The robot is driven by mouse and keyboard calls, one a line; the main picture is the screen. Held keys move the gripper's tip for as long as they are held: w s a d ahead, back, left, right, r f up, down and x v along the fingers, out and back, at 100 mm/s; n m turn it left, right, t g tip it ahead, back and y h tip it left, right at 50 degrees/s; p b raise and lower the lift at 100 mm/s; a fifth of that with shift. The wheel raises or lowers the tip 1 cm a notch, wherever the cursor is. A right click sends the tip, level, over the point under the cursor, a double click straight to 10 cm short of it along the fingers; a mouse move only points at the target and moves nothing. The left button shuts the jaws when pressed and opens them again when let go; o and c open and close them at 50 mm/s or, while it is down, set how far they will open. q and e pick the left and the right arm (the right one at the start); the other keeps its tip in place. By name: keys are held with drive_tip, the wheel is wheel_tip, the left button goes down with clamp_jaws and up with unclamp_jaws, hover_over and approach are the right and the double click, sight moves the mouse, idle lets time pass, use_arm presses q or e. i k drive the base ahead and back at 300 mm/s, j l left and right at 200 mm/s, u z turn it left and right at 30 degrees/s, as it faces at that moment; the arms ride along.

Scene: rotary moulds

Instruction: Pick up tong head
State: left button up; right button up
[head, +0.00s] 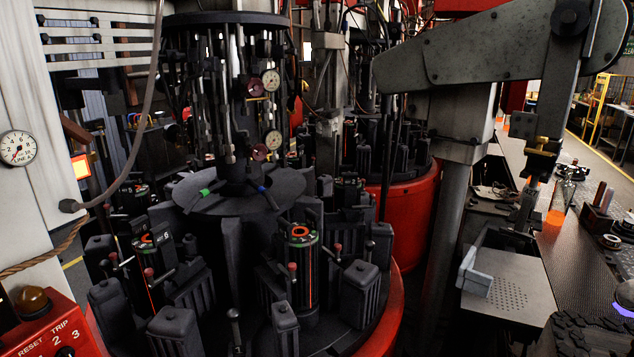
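Neither of my grippers is in view. A large grey jointed arm (480,50) on a grey column (452,230) reaches across the upper right. A link hangs from it, with a brass-coloured fitting (542,145) and a dark narrow tool end (527,205) below. This end looks like tongs, but I cannot be sure it is the tong head. An orange glowing piece (557,205) shows just right of it. A small dark metal item (573,170) lies on the bench behind and is too small to identify.
A rotary mould machine (300,250) with upright black moulds fills the centre. A perforated grey plate (508,290) and dark bench (590,265) lie at right. A red control box (45,325) is at lower left. A hose (150,130) hangs at left.

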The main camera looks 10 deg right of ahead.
sight(532, 190)
drive_tip(key=z, duration=1.35)
